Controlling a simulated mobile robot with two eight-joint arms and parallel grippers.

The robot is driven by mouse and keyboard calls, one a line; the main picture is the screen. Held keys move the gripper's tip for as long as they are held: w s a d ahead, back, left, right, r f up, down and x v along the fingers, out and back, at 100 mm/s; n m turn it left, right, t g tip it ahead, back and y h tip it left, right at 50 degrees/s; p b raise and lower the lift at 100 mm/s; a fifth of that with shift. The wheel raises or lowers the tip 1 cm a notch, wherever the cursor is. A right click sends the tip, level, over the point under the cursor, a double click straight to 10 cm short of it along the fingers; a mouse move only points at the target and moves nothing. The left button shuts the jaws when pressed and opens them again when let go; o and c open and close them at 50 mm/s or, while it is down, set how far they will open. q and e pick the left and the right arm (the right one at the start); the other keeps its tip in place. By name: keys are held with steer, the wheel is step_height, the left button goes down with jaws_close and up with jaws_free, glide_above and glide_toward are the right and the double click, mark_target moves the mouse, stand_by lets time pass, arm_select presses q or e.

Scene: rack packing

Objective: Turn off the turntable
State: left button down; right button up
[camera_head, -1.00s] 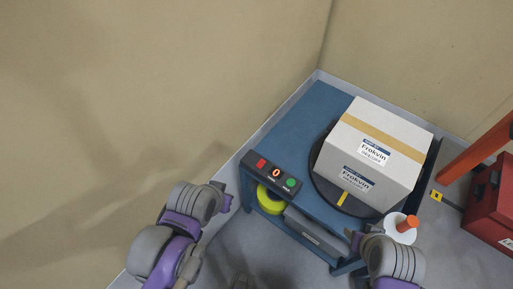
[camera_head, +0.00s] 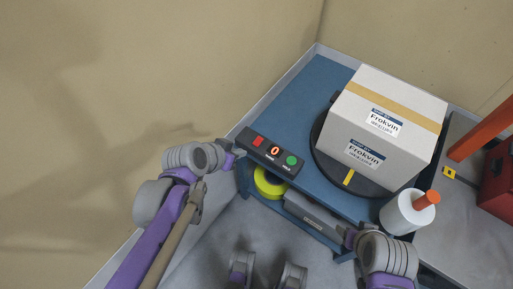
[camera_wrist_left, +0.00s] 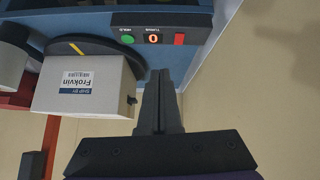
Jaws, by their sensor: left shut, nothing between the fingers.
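The turntable is a dark round plate (camera_head: 335,166) with a yellow mark, on a blue bench (camera_head: 305,98). A large grey-white carton (camera_head: 386,125) with a tan tape band sits on it. At the bench's left front edge is a dark control box (camera_head: 274,159) with a red button (camera_head: 258,141), a display showing 0, and a green button (camera_head: 291,160). My left gripper (camera_head: 238,150) is shut and empty, close beside the red end of the box; contact is unclear. My right gripper (camera_head: 349,236) is small and partly hidden.
A white roll with an orange core (camera_head: 408,211) stands at the bench's right corner. A yellow roll (camera_head: 268,183) and a grey case are on the lower shelf. A red box (camera_head: 497,182) stands at the right. Walls close in behind and left. The floor in front is open.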

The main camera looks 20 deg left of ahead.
arm_select(q)
steer(key=w+a+f+m+t+b, duration=0.1)
steer(key=w+f+b, duration=0.3)
steer(key=w, duration=0.4)
steer(key=shift+w+a+f+t+h+b, duration=0.15)
steer(key=shift+a+f+t+h+b, duration=0.15)
steer(key=shift+a+f+t, duration=0.5)
arm_select(e)
step_height(320, 180, down, 8)
steer(key=shift+w+r, duration=0.15)
steer(key=shift+w, duration=0.15)
arm_select(q)
steer(key=shift+d+f, duration=0.1)
steer(key=b, duration=0.4)
glide_above(256, 143)
step_height(256, 143, down, 7)
step_height(256, 143, down, 2)
steer(key=shift+f+b, duration=0.15)
steer(key=shift+b, duration=0.45)
steer(key=shift+f, duration=0.45)
arm_select(e)
step_height(256, 143, down, 6)
steer(key=shift+w+f, duration=0.2)
steer(key=shift+w, duration=0.2)
